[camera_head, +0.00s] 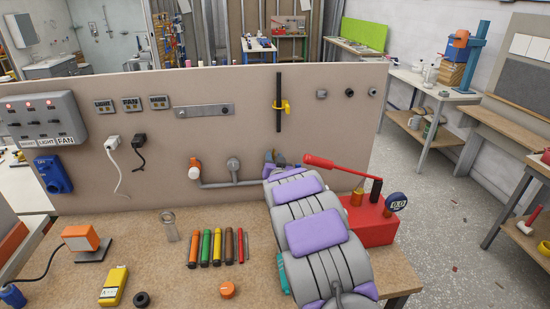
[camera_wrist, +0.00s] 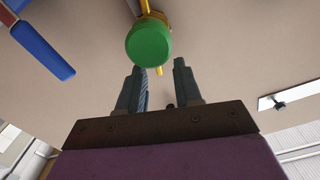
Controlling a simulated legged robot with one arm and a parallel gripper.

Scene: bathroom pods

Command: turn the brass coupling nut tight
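My gripper (camera_wrist: 158,66) shows in the wrist view with its two dark fingers apart and nothing visibly held between them. A round green cap (camera_wrist: 149,43) is just beyond the fingertips, in front of a brass-coloured fitting (camera_wrist: 153,15) that it partly hides. I cannot tell whether this fitting is the coupling nut. A grey ribbed piece shows beside the left finger. In the head view, my grey and purple arm reaches to the panel and hides the right end of the grey pipe (camera_head: 215,184). An orange-capped fitting (camera_head: 195,171) is at the pipe's left end.
The upright panel (camera_head: 330,150) stands behind the workbench (camera_head: 150,228). Several coloured tools (camera_head: 217,247) lie left of my arm. A red pump (camera_head: 372,221) with a raised lever and gauge stands close on its right. A blue handle (camera_wrist: 42,48) shows left in the wrist view.

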